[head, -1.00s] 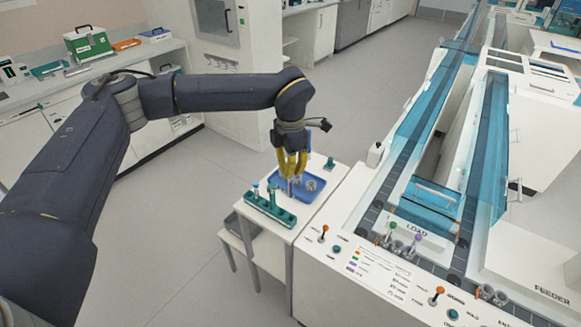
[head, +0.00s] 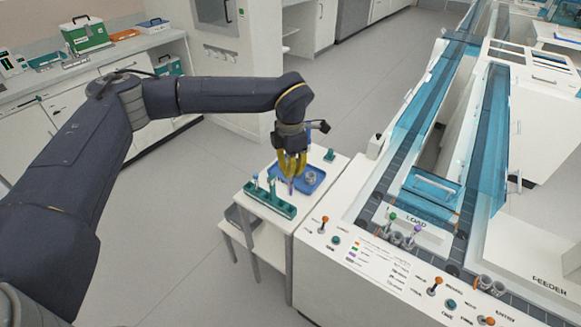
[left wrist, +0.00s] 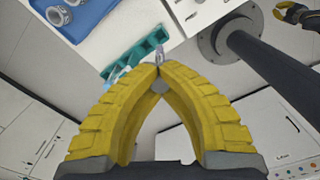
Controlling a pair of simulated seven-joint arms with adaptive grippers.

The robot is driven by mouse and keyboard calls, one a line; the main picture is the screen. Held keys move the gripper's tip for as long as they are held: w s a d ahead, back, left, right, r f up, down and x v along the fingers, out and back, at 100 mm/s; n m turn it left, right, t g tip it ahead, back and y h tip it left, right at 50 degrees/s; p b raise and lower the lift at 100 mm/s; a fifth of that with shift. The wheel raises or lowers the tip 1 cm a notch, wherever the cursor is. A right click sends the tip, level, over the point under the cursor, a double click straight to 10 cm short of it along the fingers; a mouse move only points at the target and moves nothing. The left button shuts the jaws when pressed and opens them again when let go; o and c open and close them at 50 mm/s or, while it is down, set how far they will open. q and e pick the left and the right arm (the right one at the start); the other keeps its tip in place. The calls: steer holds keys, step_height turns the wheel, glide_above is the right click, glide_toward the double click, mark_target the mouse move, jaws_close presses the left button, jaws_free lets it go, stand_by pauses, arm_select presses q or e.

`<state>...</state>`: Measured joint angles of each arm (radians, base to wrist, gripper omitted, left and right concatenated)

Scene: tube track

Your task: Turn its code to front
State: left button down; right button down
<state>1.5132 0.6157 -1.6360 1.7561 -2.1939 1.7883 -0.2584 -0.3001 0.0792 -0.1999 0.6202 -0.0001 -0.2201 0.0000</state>
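My left gripper (head: 291,176) points down over the near side of a blue tray (head: 316,187) on the small white table. In the left wrist view its yellow fingers (left wrist: 159,68) meet at the tips around a thin, pale tube (left wrist: 160,53). A bluish-purple length of this tube (head: 291,187) shows below the fingers in the head view. I cannot make out any code on it. A teal rack (head: 270,199) stands beside the tray, and also shows in the left wrist view (left wrist: 135,58).
A grey holder (head: 310,178) sits in the tray. A small teal block (head: 329,155) stands at the table's back. To the right is the white machine with a LOAD panel (head: 416,222), holders with coloured-capped tubes (head: 397,237) and blue-covered tracks (head: 430,110). Floor left of the table is clear.

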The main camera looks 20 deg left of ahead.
mark_target(290, 195)
arm_select(q)
steer(key=shift+f, duration=4.85)
steer(key=m, duration=0.9)
steer(key=shift+m, duration=0.4)
steer(key=m, duration=0.5)
steer(key=shift+m, duration=0.3)
steer(key=m, duration=0.4)
steer(key=shift+m, duration=0.3)
steer(key=shift+f, duration=0.2)
